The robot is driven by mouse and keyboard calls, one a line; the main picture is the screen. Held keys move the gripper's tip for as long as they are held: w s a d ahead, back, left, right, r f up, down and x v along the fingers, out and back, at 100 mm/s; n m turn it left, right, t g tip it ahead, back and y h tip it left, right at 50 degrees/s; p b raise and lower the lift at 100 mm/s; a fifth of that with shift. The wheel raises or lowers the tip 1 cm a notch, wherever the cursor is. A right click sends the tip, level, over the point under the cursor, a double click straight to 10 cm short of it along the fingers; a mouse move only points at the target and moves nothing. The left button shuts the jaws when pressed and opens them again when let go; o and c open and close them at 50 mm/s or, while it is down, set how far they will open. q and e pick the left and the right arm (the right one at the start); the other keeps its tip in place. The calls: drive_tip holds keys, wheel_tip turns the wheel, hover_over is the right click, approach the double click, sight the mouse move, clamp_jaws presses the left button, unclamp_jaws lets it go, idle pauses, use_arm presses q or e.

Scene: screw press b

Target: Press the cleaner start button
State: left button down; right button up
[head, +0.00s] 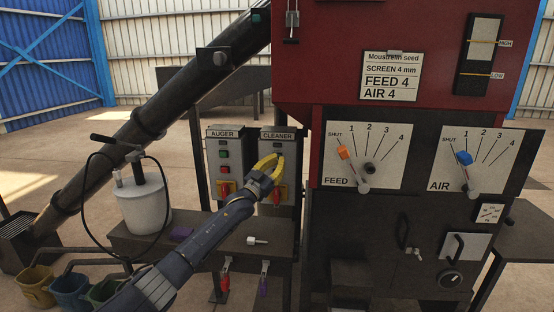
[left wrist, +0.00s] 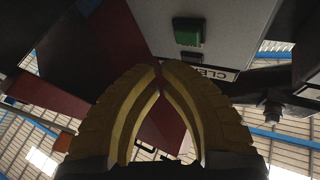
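The grey CLEANER box (head: 266,146) hangs beside the dark press frame, its label at the top. My left gripper (head: 280,157) is in front of it, its yellow fingers covering the middle of the box face, where buttons are hidden. In the left wrist view the finger tips (left wrist: 158,70) meet with nothing between them. Past them, that view shows a green button (left wrist: 188,31) on the box face, up and right of the tips, and part of the label. I cannot tell contact; the tips look apart from the green button. My right gripper is not in view.
The AUGER box (head: 213,160) with its own buttons and red switch stands left of the CLEANER box. A red and yellow switch (head: 277,197) sits low on the CLEANER box. A white drum (head: 143,207) stands at left. The red press with FEED and AIR dials (head: 364,157) is right.

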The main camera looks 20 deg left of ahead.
use_arm(q)
drive_tip(key=shift+w+a, duration=0.15)
drive_tip(key=shift+w, duration=0.7)
drive_tip(key=shift+w+a, duration=0.15)
drive_tip(key=shift+w, duration=0.75)
idle(1.9)
drive_tip(key=shift+s, duration=0.85)
drive_tip(key=shift+s, duration=0.15)
drive_tip(key=shift+s+d, duration=0.25)
drive_tip(key=shift+s, duration=0.95)
drive_tip(key=shift+s+d, duration=0.25)
drive_tip(key=shift+s, duration=0.9)
